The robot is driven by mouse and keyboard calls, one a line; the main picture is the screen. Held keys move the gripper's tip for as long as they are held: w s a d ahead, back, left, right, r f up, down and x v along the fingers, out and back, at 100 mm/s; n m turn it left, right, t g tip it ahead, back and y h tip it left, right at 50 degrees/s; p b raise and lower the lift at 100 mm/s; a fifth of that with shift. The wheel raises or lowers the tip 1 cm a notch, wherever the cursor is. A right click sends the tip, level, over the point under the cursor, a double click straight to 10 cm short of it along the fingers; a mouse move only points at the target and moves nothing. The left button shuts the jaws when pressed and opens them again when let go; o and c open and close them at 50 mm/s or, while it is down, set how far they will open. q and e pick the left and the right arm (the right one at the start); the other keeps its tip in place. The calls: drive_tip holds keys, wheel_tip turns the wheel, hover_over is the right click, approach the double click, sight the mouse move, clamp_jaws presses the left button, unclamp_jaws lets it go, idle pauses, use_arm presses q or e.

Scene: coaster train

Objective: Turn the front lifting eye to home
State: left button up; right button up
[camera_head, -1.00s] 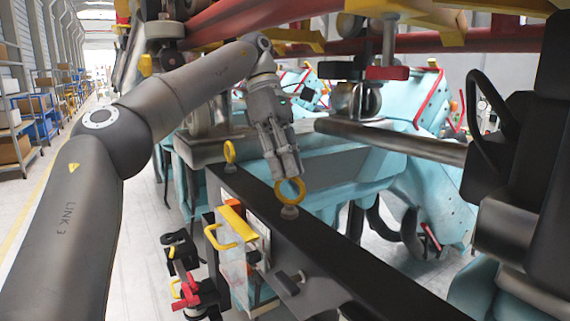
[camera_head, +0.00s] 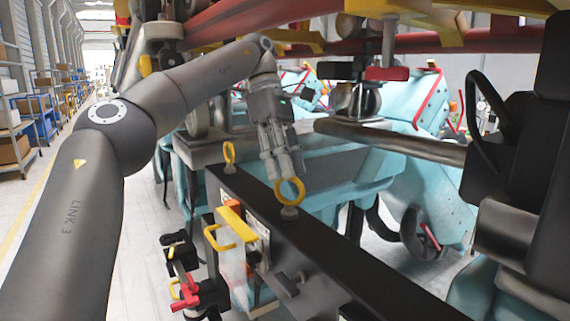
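Two yellow ring-shaped lifting eyes stand upright on the long black beam. The nearer lifting eye (camera_head: 290,204) sits on a grey base, and the farther lifting eye (camera_head: 229,152) is smaller in view. The picture does not label which one is the front. My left gripper (camera_head: 283,170) reaches down from the upper left, with its fingertips at the top of the nearer eye. The fingers overlap the ring's upper edge in view. I cannot tell whether they touch or grip it. My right gripper is not in view.
The black beam (camera_head: 355,268) runs from centre to lower right. A yellow handle (camera_head: 222,238) and a small black lever (camera_head: 288,283) are on its near side. A grey cylinder (camera_head: 400,144) and red-and-yellow structure lie beyond and above. Black seats (camera_head: 545,190) stand at right.

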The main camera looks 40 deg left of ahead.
use_arm(q)
drive_tip(key=shift+s+f+n+t, duration=0.1)
drive_tip(key=shift+n+t, duration=0.2)
drive_tip(key=shift+n, duration=0.6)
drive_tip(key=shift+s+n+t, duration=0.1)
drive_tip(key=shift+n+t, duration=0.2)
drive_tip(key=shift+n, duration=0.4)
